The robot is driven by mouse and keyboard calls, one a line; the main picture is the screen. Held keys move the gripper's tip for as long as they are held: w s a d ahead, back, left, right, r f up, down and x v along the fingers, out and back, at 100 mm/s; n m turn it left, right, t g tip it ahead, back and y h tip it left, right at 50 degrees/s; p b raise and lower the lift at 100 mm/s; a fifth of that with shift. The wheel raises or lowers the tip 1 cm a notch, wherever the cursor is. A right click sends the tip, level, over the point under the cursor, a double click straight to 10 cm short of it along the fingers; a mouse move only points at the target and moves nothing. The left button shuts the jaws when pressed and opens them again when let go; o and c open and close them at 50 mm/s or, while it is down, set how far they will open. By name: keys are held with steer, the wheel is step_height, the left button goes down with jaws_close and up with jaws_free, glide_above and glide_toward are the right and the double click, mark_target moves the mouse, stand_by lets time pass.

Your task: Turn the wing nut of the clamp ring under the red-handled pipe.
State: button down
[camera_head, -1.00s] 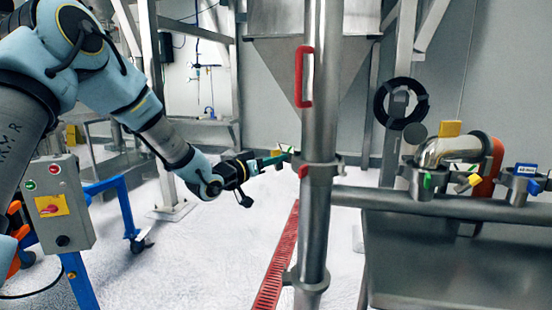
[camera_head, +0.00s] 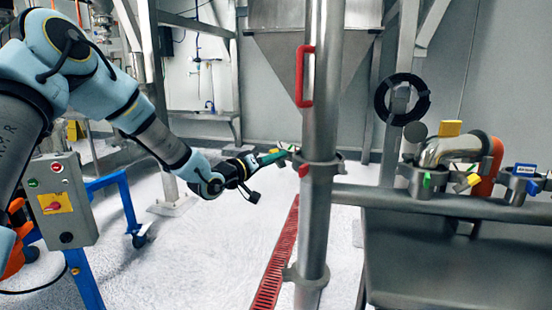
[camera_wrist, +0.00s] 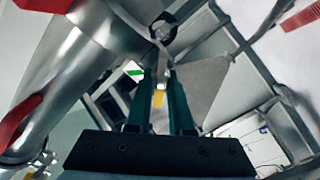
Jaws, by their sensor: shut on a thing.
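The steel pipe (camera_head: 321,110) with a red handle (camera_head: 304,76) stands upright in the middle of the head view. The clamp ring (camera_head: 325,166) circles it below the handle, with a small red piece at its left. My gripper (camera_head: 290,151) reaches in from the left and its green fingertips are at the ring's left side. In the wrist view, the two green fingers (camera_wrist: 163,82) are shut on a small pale metal piece, the wing nut (camera_wrist: 162,66), beside the ring. The exact angle of the wing nut is hard to tell.
A horizontal pipe (camera_head: 450,207) with clamps and coloured tags runs to the right over a steel tank. A control box (camera_head: 61,200) on a blue frame stands at the left under my arm. A red floor grate (camera_head: 275,258) lies beside the pipe.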

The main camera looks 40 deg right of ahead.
steer(key=shift+f, duration=0.1)
steer(key=c, duration=0.9)
jaws_free()
steer(key=shift+c, duration=0.2)
steer(key=a+b, duration=0.2)
steer(key=a, duration=0.8)
steer(key=shift+s+a+b, duration=0.25)
steer(key=shift+a+b, duration=0.1)
steer(key=shift+a, duration=0.05)
